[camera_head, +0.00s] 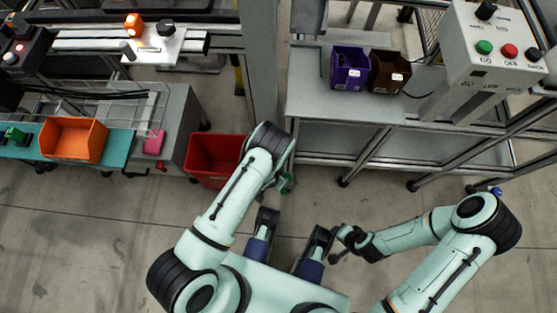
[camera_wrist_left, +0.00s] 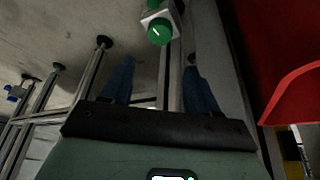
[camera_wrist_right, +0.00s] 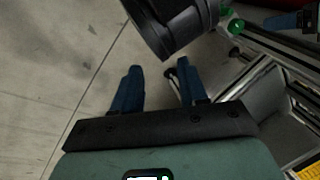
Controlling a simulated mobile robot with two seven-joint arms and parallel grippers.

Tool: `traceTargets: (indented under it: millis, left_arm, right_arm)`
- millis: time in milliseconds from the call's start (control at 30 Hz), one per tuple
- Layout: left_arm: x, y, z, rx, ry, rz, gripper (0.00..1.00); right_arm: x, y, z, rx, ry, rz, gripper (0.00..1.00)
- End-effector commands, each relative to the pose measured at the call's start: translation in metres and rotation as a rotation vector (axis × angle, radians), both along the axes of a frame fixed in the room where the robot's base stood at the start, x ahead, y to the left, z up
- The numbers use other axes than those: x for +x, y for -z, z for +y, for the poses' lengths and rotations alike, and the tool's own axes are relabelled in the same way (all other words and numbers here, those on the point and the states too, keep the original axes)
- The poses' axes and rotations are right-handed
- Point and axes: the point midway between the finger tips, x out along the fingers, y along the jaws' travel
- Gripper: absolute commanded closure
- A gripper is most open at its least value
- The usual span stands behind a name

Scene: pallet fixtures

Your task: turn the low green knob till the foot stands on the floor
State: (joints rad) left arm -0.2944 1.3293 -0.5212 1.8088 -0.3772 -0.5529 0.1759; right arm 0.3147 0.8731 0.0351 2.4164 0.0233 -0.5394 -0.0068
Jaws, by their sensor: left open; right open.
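The green knob (camera_wrist_left: 160,31), with a pale mark on its face, sits on a pale block in the left wrist view. It shows small in the head view (camera_head: 286,184) beside my left forearm, and in the right wrist view (camera_wrist_right: 236,26). My left gripper (camera_wrist_left: 155,67) is open and empty. The knob appears beyond its fingertips, roughly centred between them and apart from them. The head view mostly hides this gripper behind my forearm. My right gripper (camera_wrist_right: 160,66) is open and empty above bare floor, away from the knob. I cannot make out the foot below the knob.
A red bin (camera_head: 211,158) stands just left of the knob; its wall (camera_wrist_left: 295,90) fills the right of the left wrist view. The metal table (camera_head: 335,108) carries a purple bin (camera_head: 349,69) and a brown bin (camera_head: 389,73). The floor at lower left is clear.

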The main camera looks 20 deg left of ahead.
Motion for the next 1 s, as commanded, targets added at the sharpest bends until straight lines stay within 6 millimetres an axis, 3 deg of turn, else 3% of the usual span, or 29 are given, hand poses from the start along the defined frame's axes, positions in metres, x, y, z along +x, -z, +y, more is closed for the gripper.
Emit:
traceTargets:
  millis: [233, 300, 467, 733, 1000]
  left_arm:
    - [0.0, 0.0, 0.0, 0.0, 0.0, 0.0, 0.4]
    - [0.0, 0.0, 0.0, -0.001, -0.004, -0.001, 0.25]
    - [0.004, -0.001, -0.008, -0.011, -0.097, -0.024, 0.25]
    - [0.003, 0.001, -0.023, -0.009, -0.408, -0.028, 0.25]
    - [-0.002, 0.01, -0.028, 0.0, -0.526, 0.002, 0.25]
  right_arm:
    - [-0.001, 0.0, 0.0, 0.001, -0.001, 0.003, 0.57]
    - [-0.001, 0.0, 0.0, 0.001, -0.001, 0.003, 0.57]
    - [-0.009, -0.009, 0.005, 0.013, -0.01, 0.025, 0.57]
    - [-0.036, -0.031, 0.018, 0.047, -0.041, 0.097, 0.57]
    - [-0.045, -0.033, 0.021, 0.057, -0.049, 0.12, 0.57]
